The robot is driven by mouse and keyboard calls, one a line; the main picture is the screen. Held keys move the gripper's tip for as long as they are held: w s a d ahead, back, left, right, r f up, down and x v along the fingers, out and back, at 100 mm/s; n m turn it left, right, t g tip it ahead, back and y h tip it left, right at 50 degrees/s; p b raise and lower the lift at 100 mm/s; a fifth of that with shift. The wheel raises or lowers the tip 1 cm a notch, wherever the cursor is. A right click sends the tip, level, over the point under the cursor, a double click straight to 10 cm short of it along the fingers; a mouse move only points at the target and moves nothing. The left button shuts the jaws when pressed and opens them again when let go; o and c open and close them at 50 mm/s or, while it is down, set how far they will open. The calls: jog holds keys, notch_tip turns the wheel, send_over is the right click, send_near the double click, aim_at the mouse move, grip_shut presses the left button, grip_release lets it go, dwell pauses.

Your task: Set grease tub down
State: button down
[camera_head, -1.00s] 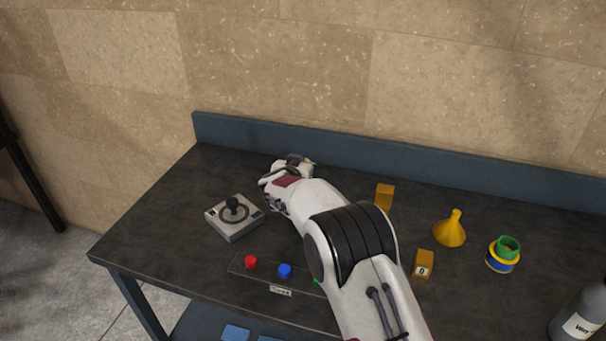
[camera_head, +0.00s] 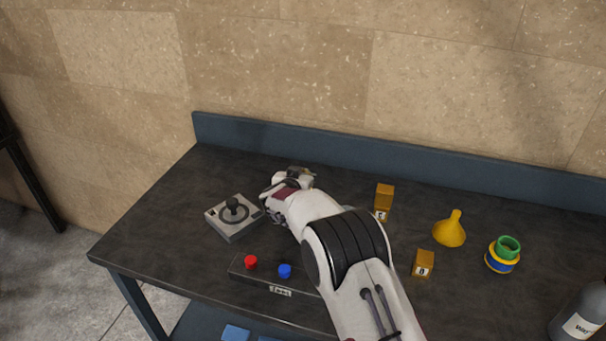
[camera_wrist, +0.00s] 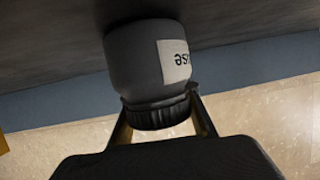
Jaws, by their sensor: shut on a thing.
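The grease tub (camera_wrist: 130,62) is a dark grey round container with a ribbed black lid and a pale label that shows upside down in the wrist view. My gripper (camera_wrist: 160,112) is shut on the tub at its lid, one finger on each side. The dark tabletop (camera_head: 160,225) lies close to the tub's far end; I cannot tell whether they touch. In the head view my gripper (camera_head: 290,178) is over the back left of the table, and my own wrist mostly hides the tub there.
A joystick box (camera_head: 235,217) stands left of my arm. A button panel (camera_head: 270,275) is at the front. Orange blocks (camera_head: 384,197), a yellow funnel (camera_head: 450,230), a green-topped stack (camera_head: 504,254) and a grey bottle (camera_head: 582,315) are to the right. A raised blue edge (camera_head: 400,172) runs along the back.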

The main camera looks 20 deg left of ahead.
jog(key=c, duration=1.5)
grip_release()
jog(key=shift+f, duration=0.15)
jog(key=shift+r, duration=0.2)
jog(key=shift+s+r, duration=0.1)
jog(key=shift+s, duration=0.2)
jog(key=v, duration=1.1)
jog(key=shift+s, duration=0.15)
jog(key=shift+r, duration=0.1)
